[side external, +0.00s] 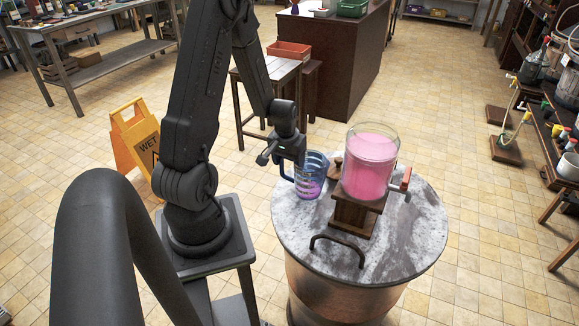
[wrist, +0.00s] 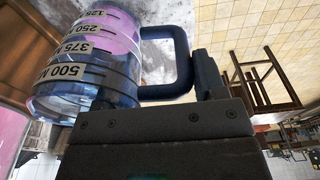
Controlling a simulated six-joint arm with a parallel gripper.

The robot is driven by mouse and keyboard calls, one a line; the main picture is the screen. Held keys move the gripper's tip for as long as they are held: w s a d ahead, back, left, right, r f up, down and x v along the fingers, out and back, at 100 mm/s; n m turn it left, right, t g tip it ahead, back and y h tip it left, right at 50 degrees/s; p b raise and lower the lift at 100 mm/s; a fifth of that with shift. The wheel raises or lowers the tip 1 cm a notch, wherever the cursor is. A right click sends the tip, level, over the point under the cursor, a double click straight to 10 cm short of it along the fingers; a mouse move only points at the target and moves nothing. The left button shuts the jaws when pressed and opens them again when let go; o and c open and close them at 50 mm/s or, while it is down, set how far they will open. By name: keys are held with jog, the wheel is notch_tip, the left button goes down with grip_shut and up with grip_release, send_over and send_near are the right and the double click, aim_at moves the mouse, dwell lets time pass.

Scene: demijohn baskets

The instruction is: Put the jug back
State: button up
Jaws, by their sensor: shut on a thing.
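The jug (side external: 311,179) is a clear blue measuring jug with a little pink liquid in its bottom. It stands at or just above the left part of the round barrel top (side external: 405,246); I cannot tell if it touches. My gripper (side external: 288,160) is shut on the jug's blue handle, on the jug's left side. In the wrist view the jug (wrist: 85,60) shows its measuring marks, and its handle (wrist: 182,60) runs to my gripper (wrist: 205,80). A glass container of pink liquid (side external: 370,163) stands on a wooden stand (side external: 354,214) just right of the jug.
A red-handled tap (side external: 405,180) sticks out right of the glass container. A dark curved handle (side external: 338,250) rises at the front of the barrel top. The top is bare at the right and front. A yellow wet-floor sign (side external: 135,138) stands behind my arm.

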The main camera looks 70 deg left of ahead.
jog(key=shift+f, duration=0.7)
jog(key=shift+f, duration=0.15)
jog(key=o, duration=1.4)
jog(key=shift+o, duration=0.2)
notch_tip(320, 180, up, 12)
jog(key=s+d, duration=0.1)
jog(key=w+d+r+m+t, duration=0.2)
jog(key=d+r+m, duration=0.2)
jog(key=d+r, duration=0.65)
jog(key=s+d+r+m+t, duration=0.1)
jog(key=s+d+r+m, duration=0.1)
jog(key=d, duration=0.5)
jog(key=s+d+r+m+t+h, duration=0.1)
jog(key=s+d+r+m, duration=0.1)
jog(key=s+d, duration=0.3)
jog(key=d+r, duration=0.1)
jog(key=d, duration=0.2)
jog(key=shift+m+t, duration=0.3)
